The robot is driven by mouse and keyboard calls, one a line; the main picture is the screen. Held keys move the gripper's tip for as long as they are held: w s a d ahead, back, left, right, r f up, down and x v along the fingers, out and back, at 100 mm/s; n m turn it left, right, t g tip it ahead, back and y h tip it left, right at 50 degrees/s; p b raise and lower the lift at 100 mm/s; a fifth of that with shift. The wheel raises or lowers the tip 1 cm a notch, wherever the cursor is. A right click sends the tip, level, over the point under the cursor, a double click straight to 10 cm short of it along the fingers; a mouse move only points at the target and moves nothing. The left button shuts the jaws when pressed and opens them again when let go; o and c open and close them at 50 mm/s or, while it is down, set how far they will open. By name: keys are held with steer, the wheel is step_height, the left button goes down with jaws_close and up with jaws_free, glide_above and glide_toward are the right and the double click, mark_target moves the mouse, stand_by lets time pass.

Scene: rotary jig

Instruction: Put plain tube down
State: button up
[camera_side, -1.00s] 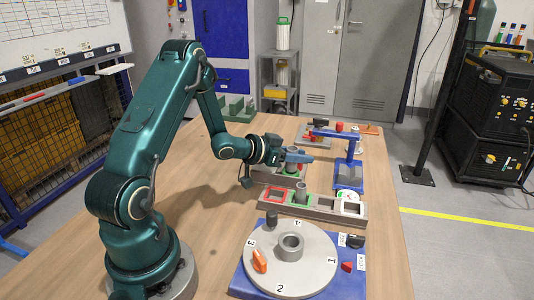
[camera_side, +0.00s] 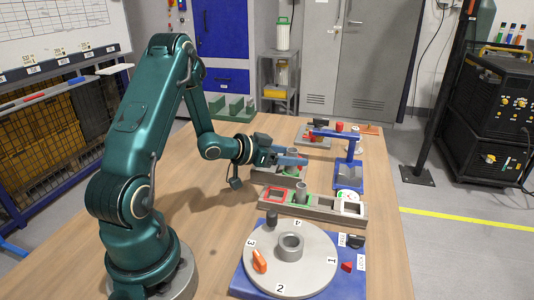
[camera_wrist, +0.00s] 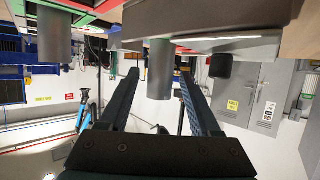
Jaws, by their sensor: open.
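A plain grey tube (camera_side: 292,170) stands upright on the back rail, partly hidden by my fingers in the side view. In the wrist view, which looks upside down, this tube (camera_wrist: 160,72) shows between my two fingertips, with gaps on both sides. My gripper (camera_side: 298,160) is open and level, pointing right at the tube; it also shows in the wrist view (camera_wrist: 159,76). I cannot tell how far the tube sits between the fingers. A second grey tube (camera_side: 302,191) stands in the green-framed place of the front rail; the wrist view shows a grey tube (camera_wrist: 55,36) at upper left.
The front rail (camera_side: 326,208) has a red-framed place (camera_side: 276,195) and a white-framed place (camera_side: 351,207). A round numbered turntable (camera_side: 312,267) on a blue base is in front. A blue stand (camera_side: 353,162) is close on the right. Bare table lies left of my gripper.

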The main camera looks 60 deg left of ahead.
steer(key=shift+v, duration=0.9)
steer(key=shift+r, duration=0.2)
steer(key=shift+w+d+r+g+y, duration=0.1)
steer(key=shift+w+r+g+y, duration=0.05)
steer(key=shift+r+g+y, duration=0.4)
steer(key=s+d+r+g+y, duration=0.2)
steer(key=s+d+r+g, duration=0.1)
steer(key=s+d+r, duration=0.2)
step_height(320, 180, up, 2)
steer(key=shift+s+d+r+n, duration=0.1)
steer(key=shift+s+d+n, duration=0.25)
steer(key=shift+d, duration=0.1)
steer(key=shift+o, duration=0.5)
steer(key=s+d+g+h, duration=0.3)
steer(key=s+d, duration=0.8)
steer(key=s, duration=0.2)
steer(key=shift+s+d+r+g, duration=0.25)
steer(key=shift+s+r+g, duration=0.05)
steer(key=shift+s+g, duration=0.05)
